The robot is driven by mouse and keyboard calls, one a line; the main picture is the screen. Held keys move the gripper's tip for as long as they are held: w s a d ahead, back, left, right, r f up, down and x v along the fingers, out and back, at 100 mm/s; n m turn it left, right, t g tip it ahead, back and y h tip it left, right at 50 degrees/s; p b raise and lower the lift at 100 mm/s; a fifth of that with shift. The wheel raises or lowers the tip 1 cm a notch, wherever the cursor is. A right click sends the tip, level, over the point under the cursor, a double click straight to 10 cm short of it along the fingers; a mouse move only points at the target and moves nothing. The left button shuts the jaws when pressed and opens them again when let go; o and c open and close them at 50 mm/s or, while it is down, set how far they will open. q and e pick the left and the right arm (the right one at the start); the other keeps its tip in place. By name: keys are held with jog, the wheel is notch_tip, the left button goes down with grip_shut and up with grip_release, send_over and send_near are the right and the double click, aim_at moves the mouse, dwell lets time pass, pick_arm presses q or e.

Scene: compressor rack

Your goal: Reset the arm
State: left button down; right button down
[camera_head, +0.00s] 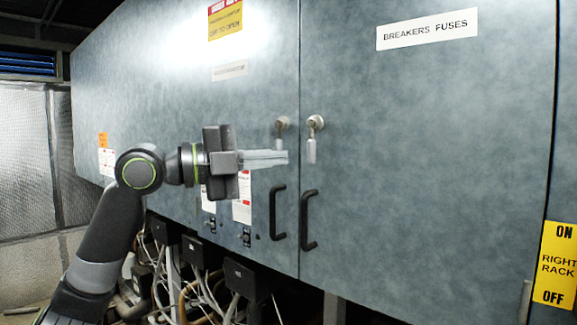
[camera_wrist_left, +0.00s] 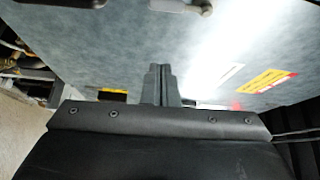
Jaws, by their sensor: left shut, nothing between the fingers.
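My left arm comes in from the left in the head view, and its left gripper (camera_head: 284,158) points right, in front of the grey cabinet doors (camera_head: 420,150). The gripper's fingers are together with nothing between them. The fingertips appear close to the left door's key lock; I cannot tell whether they touch anything. In the left wrist view the shut fingers (camera_wrist_left: 160,72) stand in the middle, with the grey door surface behind them. My right gripper does not show in either view.
Two black door handles (camera_head: 308,220) sit below the locks, with keys hanging from the right lock (camera_head: 315,124). Black connector boxes (camera_head: 245,278) and loose cables hang under the cabinet. A yellow "Right Rack" label (camera_head: 556,264) is at the right. A mesh panel (camera_head: 30,165) stands at the left.

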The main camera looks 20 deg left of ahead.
pick_arm(q)
jog(key=shift+s+a+f, duration=0.1)
jog(key=shift+s+a, duration=0.05)
jog(key=shift+a, duration=0.4)
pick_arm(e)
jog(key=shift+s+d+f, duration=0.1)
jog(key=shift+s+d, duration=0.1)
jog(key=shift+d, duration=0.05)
pick_arm(q)
jog(key=shift+d, duration=0.1)
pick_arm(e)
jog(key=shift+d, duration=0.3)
